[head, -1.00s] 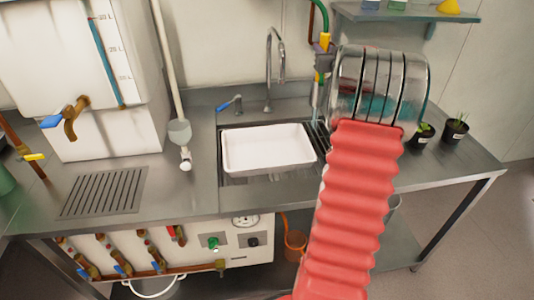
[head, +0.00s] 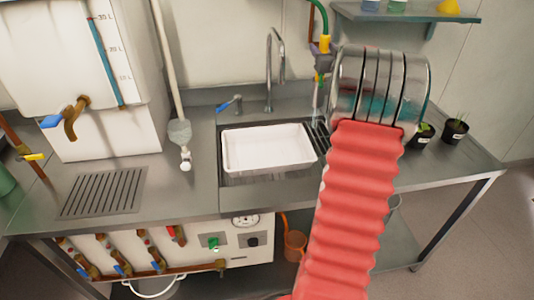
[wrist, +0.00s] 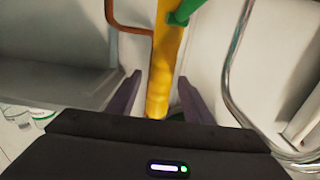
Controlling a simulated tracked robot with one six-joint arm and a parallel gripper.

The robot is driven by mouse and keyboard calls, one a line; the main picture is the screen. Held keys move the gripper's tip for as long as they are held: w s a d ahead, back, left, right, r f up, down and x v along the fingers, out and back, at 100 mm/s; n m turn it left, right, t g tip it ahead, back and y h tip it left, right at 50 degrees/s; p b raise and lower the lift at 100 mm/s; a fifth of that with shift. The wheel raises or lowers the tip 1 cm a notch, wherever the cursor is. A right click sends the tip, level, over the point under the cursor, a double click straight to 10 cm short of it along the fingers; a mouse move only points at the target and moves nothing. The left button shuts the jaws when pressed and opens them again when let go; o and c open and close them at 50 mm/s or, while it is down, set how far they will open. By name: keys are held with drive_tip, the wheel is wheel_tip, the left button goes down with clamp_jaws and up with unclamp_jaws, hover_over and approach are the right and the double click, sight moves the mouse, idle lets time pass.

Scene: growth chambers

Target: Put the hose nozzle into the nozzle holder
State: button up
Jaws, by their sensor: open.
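A yellow upright piece (head: 324,45) on the green hose (head: 321,12) hangs at the wall behind the sink; it looks like the hose nozzle. In the wrist view the yellow piece (wrist: 166,62) stands upright between my gripper's two dark fingers (wrist: 160,92), with a green part (wrist: 186,11) at its upper right. The fingers are apart, and I cannot tell whether either touches it. I cannot make out the nozzle holder.
The sink with a white basin (head: 268,149) lies left of my arm, its chrome faucet (head: 270,70) behind it. A copper pipe (wrist: 130,26) and a chrome pipe (wrist: 232,70) flank the yellow piece. Potted plants (head: 455,131) stand on the right of the counter.

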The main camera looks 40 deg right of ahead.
drive_tip(key=v, duration=1.3)
drive_tip(key=shift+s+a, duration=0.15)
drive_tip(key=shift+s, duration=0.15)
